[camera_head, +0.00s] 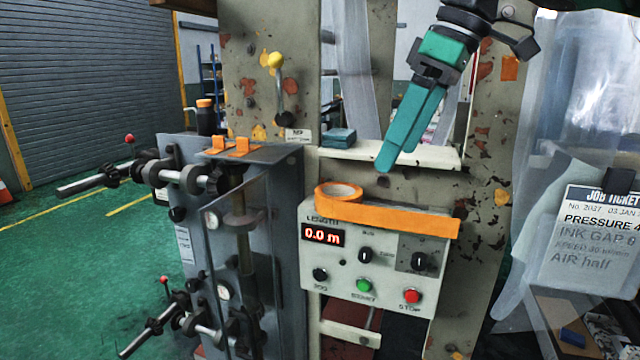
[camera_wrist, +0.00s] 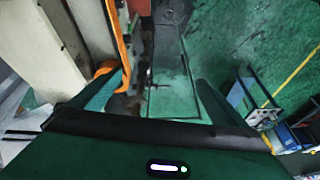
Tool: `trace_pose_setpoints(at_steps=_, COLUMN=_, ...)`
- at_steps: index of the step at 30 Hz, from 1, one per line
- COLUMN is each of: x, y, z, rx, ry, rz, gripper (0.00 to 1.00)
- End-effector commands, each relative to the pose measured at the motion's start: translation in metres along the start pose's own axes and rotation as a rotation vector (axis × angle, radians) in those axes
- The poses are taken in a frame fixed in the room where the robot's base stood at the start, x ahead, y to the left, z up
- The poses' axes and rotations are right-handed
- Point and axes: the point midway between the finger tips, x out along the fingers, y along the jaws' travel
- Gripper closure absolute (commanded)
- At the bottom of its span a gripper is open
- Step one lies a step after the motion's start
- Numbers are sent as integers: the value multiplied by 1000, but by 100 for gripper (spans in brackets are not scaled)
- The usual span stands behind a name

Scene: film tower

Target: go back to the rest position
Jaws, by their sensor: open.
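My gripper (camera_head: 385,165) hangs from the top of the head view, its teal fingers pointing down in front of the white shelf. It looks empty. In the wrist view its two fingers (camera_wrist: 150,95) stand wide apart with nothing between them. The fingers appear apart from both. The wrist view also shows the orange strip (camera_wrist: 122,45) beside the left finger.
A grey print unit (camera_head: 255,190) with rods and knobs stands left of the box. A yellow-knobbed lever (camera_head: 277,62) is on the tower frame. A small teal block (camera_head: 338,137) lies on the shelf (camera_head: 430,155). A job ticket (camera_head: 595,245) hangs at right. Green floor at left is open.

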Motion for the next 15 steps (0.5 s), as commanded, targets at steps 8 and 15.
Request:
trace_pose_setpoints(at_steps=8, x=21, y=28, z=55, rx=206, ry=-29, rz=30, gripper=4)
trace_pose_setpoints(at_steps=15, x=47, y=49, z=124, rx=451, ry=-61, rz=70, gripper=4)
